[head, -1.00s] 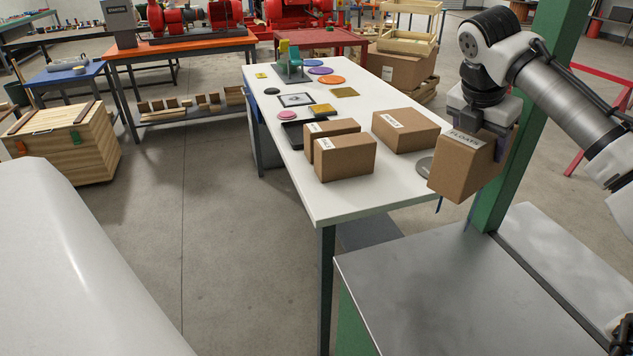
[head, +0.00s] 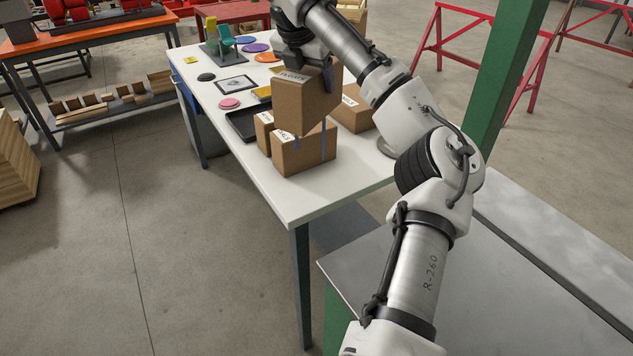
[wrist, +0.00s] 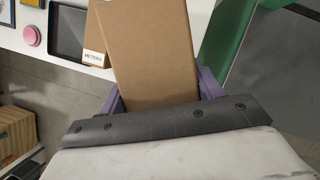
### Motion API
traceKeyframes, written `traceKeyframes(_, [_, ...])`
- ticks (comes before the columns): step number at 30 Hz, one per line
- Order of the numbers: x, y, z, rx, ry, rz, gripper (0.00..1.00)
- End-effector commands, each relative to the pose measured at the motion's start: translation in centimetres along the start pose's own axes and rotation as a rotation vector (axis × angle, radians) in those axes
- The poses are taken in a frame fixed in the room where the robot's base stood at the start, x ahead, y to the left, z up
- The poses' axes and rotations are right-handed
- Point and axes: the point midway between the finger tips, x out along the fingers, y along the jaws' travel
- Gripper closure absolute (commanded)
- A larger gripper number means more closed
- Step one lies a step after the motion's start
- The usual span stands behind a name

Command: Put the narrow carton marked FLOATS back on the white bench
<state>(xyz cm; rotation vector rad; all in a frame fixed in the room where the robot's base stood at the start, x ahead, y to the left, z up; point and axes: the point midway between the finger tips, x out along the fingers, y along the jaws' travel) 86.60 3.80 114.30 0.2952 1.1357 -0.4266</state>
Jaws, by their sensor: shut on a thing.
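The narrow brown carton marked FLOATS (head: 302,103) is held in my gripper (head: 308,72), above the white bench (head: 265,190) and over the cartons on it. Its label faces up near my gripper. In the head view it overlaps the cartons behind and below; the gap beneath it is hard to judge. In the wrist view the carton (wrist: 150,50) fills the space between the two purple fingers of my gripper (wrist: 161,92).
A front carton (head: 308,152), a left carton (head: 263,131) and a right carton (head: 354,116) stand close together on the bench. A carton labelled METERS (wrist: 95,42) shows beside the held one. A dark tray (head: 240,124) lies left. The bench's near corner is clear.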

Motion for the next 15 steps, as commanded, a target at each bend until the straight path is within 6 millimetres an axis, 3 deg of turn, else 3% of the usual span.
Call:
traceKeyframes(1, [0.5, -1.2, 1.1, 0.034, 0.008, -0.015, 0.75])
traceKeyframes(5, [1.8, -2.9, 2.2, 0.08, 0.016, -0.043, 0.75])
traceKeyframes(15, [8.7, -3.3, -0.6, 0.087, 0.019, -0.05, 0.75])
